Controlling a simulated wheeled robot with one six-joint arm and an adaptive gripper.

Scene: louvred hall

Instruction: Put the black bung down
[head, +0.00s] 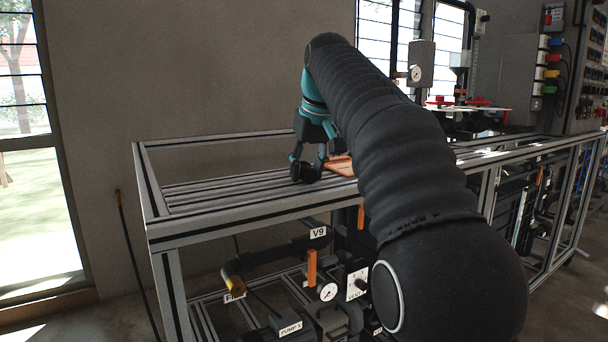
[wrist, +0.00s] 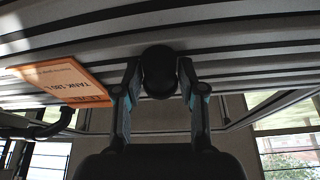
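The black bung (wrist: 158,72) is a dark round piece between the two fingertips in the wrist view. My gripper (wrist: 158,80) has one finger on each side of it, and the fingertips appear to touch its sides. In the head view my gripper (head: 308,168) points down at the slatted metal bench top (head: 215,193), near its left half. The dark bung (head: 305,174) is low between the fingers, at or just above the slats; I cannot tell whether it bears on them.
An orange-edged card marked TANK (wrist: 65,82) lies on the bench beside my gripper; it also shows in the head view (head: 341,166). The slats left of my gripper are clear. Pipes, a gauge (head: 327,291) and a pump sit below the bench top.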

